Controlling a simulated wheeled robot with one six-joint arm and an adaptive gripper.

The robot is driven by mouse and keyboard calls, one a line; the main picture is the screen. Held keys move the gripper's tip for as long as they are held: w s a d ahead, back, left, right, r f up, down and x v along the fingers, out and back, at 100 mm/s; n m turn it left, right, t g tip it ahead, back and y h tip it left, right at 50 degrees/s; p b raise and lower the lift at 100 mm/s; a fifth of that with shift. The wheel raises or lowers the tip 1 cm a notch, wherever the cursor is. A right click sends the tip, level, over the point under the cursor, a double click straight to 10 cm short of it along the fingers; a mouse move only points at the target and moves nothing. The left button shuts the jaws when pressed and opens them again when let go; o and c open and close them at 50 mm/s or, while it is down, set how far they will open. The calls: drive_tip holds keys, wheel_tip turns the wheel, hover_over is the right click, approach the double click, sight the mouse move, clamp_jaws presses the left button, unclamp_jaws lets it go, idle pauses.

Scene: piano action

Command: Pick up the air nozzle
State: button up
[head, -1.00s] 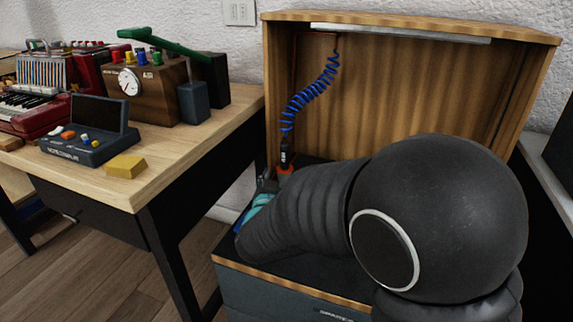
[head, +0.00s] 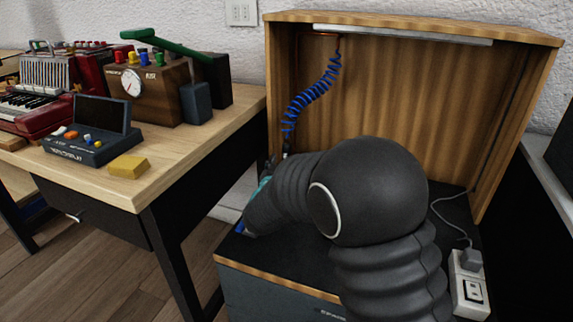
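A blue coiled hose (head: 308,100) hangs from the upper part of the wooden cabinet. The air nozzle (head: 285,151) appears to be at its lower end, where only a small dark part shows above my arm; the rest is hidden. My gripper (head: 268,172) is at the left side of the cabinet, close to the hose's lower end. It is mostly hidden behind my black-sleeved arm, so whether it touches the nozzle or is open or shut does not show.
The open wooden cabinet (head: 430,100) has side walls and a top around the hose. A white power strip (head: 470,290) with a cable is at right. The workbench (head: 190,150) at left holds a gauge box (head: 150,95), a display unit (head: 93,143) and a yellow block (head: 128,167).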

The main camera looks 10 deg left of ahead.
sight(286, 156)
drive_tip(key=w, duration=0.4)
drive_tip(key=shift+a+f, duration=0.1)
drive_tip(key=shift+a, duration=0.05)
drive_tip(key=shift+c, duration=0.3)
clamp_jaws()
wheel_tip(286, 156, up, 10)
drive_tip(key=shift+r+p, duration=0.1)
drive_tip(key=shift+p, duration=0.55)
drive_tip(key=shift+s, duration=0.1)
